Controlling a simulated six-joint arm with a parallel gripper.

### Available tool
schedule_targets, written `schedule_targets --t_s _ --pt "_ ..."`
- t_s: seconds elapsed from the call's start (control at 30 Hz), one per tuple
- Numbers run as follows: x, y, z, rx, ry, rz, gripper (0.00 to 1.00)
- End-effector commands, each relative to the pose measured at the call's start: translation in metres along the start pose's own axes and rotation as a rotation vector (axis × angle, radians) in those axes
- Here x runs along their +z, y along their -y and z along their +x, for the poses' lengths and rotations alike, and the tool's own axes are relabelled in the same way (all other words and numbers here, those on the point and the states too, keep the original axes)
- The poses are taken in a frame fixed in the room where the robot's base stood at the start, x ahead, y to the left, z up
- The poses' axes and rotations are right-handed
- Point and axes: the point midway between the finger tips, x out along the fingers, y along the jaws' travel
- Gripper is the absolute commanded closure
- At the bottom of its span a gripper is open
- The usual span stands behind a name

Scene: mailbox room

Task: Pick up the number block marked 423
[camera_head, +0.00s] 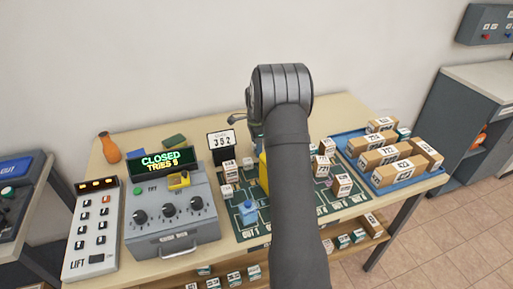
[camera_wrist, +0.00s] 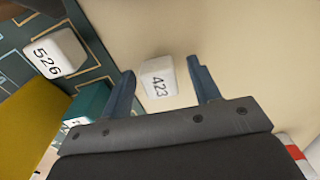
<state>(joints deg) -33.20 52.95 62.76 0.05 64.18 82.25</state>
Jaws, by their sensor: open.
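The white number block marked 423 (camera_wrist: 159,77) lies on the bare beige table top in the wrist view, its number facing up toward the camera. My gripper (camera_wrist: 160,68) is open, with one blue finger on each side of the block. Gaps show between the block and both fingers, and I cannot tell how high the fingertips are above the table. In the head view my own arm covers the gripper, and I cannot make out block 423 there.
A white block marked 526 (camera_wrist: 55,52) sits on the green mat at left, with a teal box (camera_wrist: 89,103) near the left finger.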

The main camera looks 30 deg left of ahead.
Motion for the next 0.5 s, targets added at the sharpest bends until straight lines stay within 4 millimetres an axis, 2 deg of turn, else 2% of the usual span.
schedule_targets --t_s 0.13,0.37,0.5 --pt "0.0 0.0001 -0.0004 0.0 0.0 0.0 0.44" --pt "0.0 0.0001 -0.0006 0.0 0.0 0.0 0.89" --pt "0.0 0.0001 -0.0007 0.0 0.0 0.0 0.91"
